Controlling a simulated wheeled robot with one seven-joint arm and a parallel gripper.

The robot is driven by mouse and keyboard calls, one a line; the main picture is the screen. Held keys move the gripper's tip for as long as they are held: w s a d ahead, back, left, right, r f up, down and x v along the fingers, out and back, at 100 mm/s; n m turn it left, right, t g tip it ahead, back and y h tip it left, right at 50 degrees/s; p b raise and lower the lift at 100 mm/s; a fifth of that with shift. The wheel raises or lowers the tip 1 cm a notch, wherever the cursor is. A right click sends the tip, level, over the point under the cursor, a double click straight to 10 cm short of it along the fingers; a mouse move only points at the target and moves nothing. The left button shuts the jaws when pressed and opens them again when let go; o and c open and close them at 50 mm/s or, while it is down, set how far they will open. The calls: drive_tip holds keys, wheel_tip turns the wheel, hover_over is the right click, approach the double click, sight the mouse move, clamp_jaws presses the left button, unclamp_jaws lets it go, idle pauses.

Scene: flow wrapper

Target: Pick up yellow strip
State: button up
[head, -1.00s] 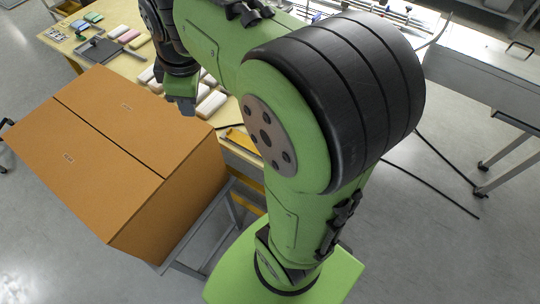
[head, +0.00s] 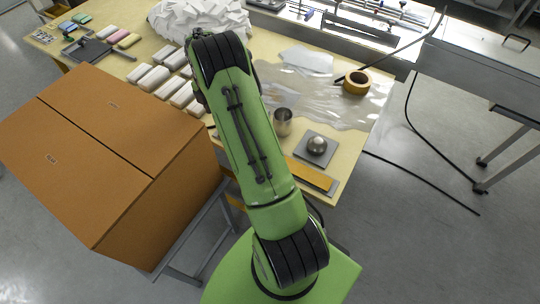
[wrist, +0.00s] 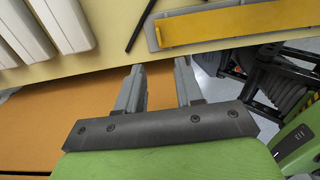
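The yellow strip (head: 311,174) lies flat at the front edge of the table, beside or in a shallow grey holder. In the wrist view the strip (wrist: 235,24) runs across the top right, with the grey holder's edge around it. My gripper (wrist: 160,66) is open and empty, its two fingers apart. It is over the table's front edge and the orange-brown box, with the strip ahead and to the right of the fingertips. In the head view my own arm hides the gripper.
The big orange-brown box (head: 110,145) stands left of my arm. Several white blocks (head: 170,85) lie on the table (head: 345,150). A metal cup (head: 283,122), a grey plate with a ball (head: 317,146) and a tape roll (head: 356,82) stand behind the strip.

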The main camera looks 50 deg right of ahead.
drive_tip(key=f, duration=0.9)
drive_tip(key=shift+d+f+b, duration=0.1)
drive_tip(key=shift+d+b, duration=0.1)
drive_tip(key=shift+b, duration=0.1)
clamp_jaws()
